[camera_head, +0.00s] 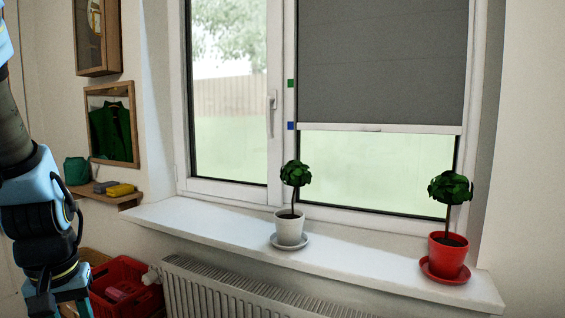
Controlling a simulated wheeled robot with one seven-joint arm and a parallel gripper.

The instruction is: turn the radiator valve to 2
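A small white knob, which looks like the radiator valve (151,275), sits at the left end of the white ribbed radiator (225,295), under the window sill. It is too small to read any number or mark on it. Part of my arm shows at the left edge, left of the valve and apart from it in the picture. The arm runs down out of the frame at the lower left. I cannot make out my gripper's fingers.
The sill (350,255) juts out above the radiator. It bears a white potted plant (289,228) and a red potted plant (447,258). A red crate (125,290) stands close left of the valve. A small wooden shelf (128,200) is on the left wall.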

